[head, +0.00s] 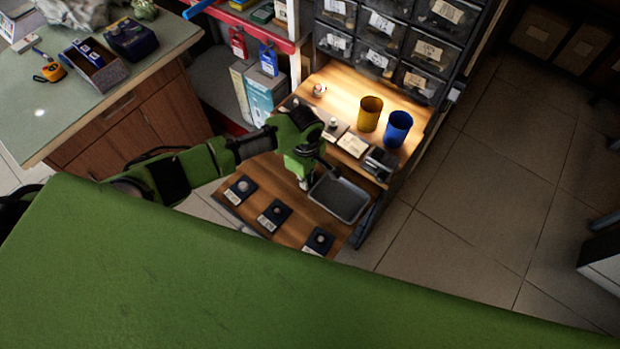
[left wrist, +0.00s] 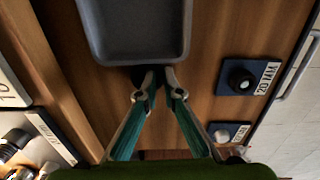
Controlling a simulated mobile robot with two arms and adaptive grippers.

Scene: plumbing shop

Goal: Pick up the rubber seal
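My left gripper (head: 304,184) reaches down beside the left end of a grey tray (head: 352,216) on the lower wooden shelf. In the left wrist view its fingertips (left wrist: 152,76) are close together at the edge of the tray (left wrist: 134,57). A dark patch shows between them; I cannot tell whether it is a held part or shadow. Three dark pads, a left pad (head: 233,190), a middle pad (head: 268,220) and a right pad (head: 312,245), each bear a small round part. I cannot tell for certain which part is the rubber seal. My right gripper is not in view.
Above the lower shelf, a raised wooden shelf holds a yellow cup (head: 370,115), a blue cup (head: 397,130) and small labelled parts. Drawers (head: 375,62) stand behind. A green-topped counter (head: 60,125) is at left.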

